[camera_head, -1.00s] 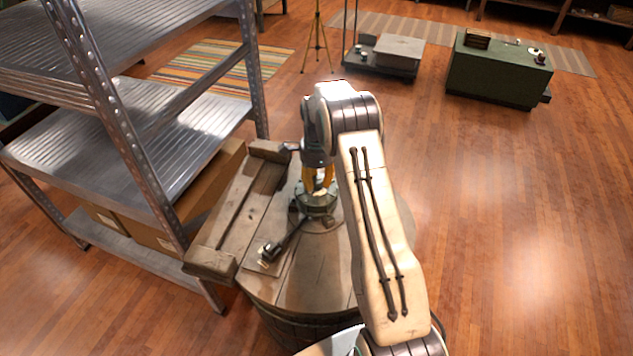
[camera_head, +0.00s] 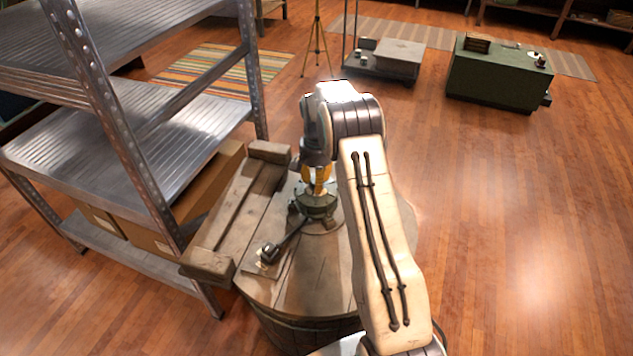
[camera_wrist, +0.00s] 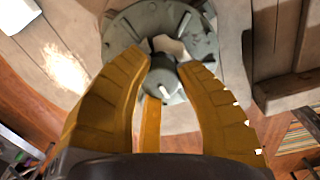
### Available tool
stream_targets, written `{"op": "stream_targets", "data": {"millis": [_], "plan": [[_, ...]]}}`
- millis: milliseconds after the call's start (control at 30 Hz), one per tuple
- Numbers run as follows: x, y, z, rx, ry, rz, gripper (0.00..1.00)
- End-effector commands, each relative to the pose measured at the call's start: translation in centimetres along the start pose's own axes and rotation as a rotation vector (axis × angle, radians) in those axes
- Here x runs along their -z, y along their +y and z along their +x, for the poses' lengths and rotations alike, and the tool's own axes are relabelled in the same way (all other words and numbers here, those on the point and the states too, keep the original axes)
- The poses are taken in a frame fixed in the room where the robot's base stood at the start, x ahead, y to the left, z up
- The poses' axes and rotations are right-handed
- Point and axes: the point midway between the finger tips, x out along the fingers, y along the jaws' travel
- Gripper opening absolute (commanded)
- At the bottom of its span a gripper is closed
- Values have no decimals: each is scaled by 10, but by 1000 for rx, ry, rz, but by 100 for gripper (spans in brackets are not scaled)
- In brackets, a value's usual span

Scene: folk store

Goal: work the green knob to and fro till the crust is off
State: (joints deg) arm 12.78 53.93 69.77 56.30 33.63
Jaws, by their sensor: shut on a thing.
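My gripper (camera_head: 317,183) points down over a barrel top (camera_head: 300,275), its yellow fingers closed around the knob of a dark green-grey round fitting (camera_head: 318,206). In the wrist view the fingers (camera_wrist: 165,85) grip the small grey-green knob (camera_wrist: 162,70) from several sides. Behind it is the fitting's wide round flange (camera_wrist: 125,38). A pale patch shows beside the knob; I cannot tell if it is crust. Small white marks show near the fingers. The knob is mostly hidden by the fingers in the head view.
A dark lever (camera_head: 285,240) reaches from the fitting toward the front left of the barrel top. A wooden frame (camera_head: 235,215) stands close at its left, beside a metal shelf (camera_head: 150,125). A green cabinet (camera_head: 495,75) stands far back. The floor at right is clear.

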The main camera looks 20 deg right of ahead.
Motion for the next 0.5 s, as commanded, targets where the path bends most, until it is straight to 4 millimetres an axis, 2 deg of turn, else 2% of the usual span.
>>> {"op": "stream_targets", "data": {"millis": [500], "plan": [[0,0,2,-1,-2,-468,0]]}}
